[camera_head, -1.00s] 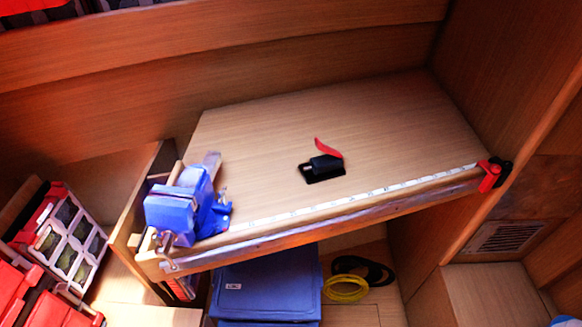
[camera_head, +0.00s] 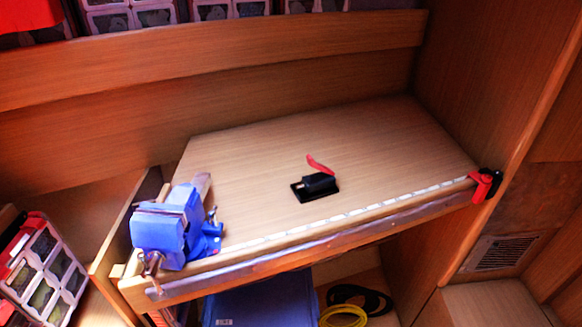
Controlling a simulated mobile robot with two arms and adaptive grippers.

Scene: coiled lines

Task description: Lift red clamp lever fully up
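A small black clamp (camera_head: 316,187) sits on the wooden bench top, right of the middle. Its red lever (camera_head: 319,165) rises from the body and slants up to the left, its free end above the bench surface. Neither of my grippers shows in the head view.
A blue vise (camera_head: 172,230) is fixed at the bench's left front corner. A red and black clamp (camera_head: 484,185) grips the right front corner. A measuring strip (camera_head: 350,215) runs along the front edge. The bench top (camera_head: 250,160) around the black clamp is clear.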

